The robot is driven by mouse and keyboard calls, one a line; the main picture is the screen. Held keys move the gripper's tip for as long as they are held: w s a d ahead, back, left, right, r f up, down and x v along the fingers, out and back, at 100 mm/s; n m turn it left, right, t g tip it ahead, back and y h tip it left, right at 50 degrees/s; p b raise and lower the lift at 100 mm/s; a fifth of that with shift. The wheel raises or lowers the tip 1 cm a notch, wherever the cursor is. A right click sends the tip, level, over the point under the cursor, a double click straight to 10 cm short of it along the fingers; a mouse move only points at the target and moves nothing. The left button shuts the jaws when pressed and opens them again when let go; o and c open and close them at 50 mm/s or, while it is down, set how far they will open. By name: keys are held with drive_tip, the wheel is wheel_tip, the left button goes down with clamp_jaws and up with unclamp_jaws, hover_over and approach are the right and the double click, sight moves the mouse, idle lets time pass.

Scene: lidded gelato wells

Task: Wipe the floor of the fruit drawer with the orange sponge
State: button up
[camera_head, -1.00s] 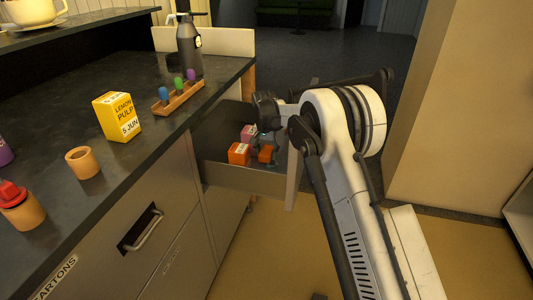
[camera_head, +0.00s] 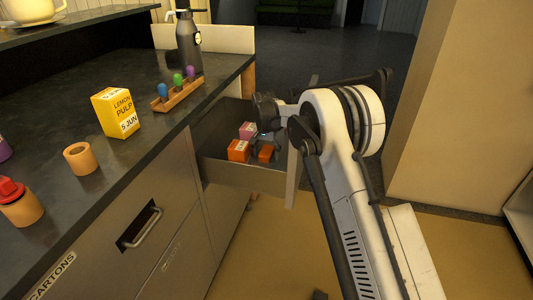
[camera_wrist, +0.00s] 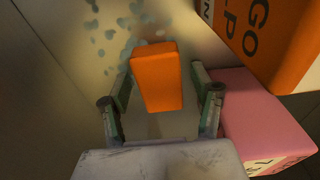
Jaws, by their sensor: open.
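The orange sponge (camera_wrist: 158,78) is a plain block, seen in the wrist view between the two fingers of my gripper (camera_wrist: 160,88). The fingers are open, with a gap on each side of it; I cannot tell how far it lies below the fingertips. In the head view the sponge (camera_head: 266,152) is inside the open fruit drawer (camera_head: 240,176), with my gripper (camera_head: 268,135) over it, partly hidden by my arm. The drawer floor (camera_wrist: 150,125) is pale, and blue-grey spots (camera_wrist: 112,35) mark it beyond the sponge.
An orange labelled carton (camera_wrist: 265,35) and a pink carton (camera_wrist: 262,120) stand close to the right of my fingers. The drawer wall (camera_wrist: 40,100) is at left. On the counter are a yellow lemon pulp carton (camera_head: 117,112) and a wooden rack (camera_head: 178,95).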

drive_tip(key=c, duration=0.3)
drive_tip(key=shift+r, duration=0.6)
idle(0.4)
drive_tip(key=c, duration=1)
drive_tip(key=shift+s+f, duration=0.1)
drive_tip(key=shift+c, duration=0.2)
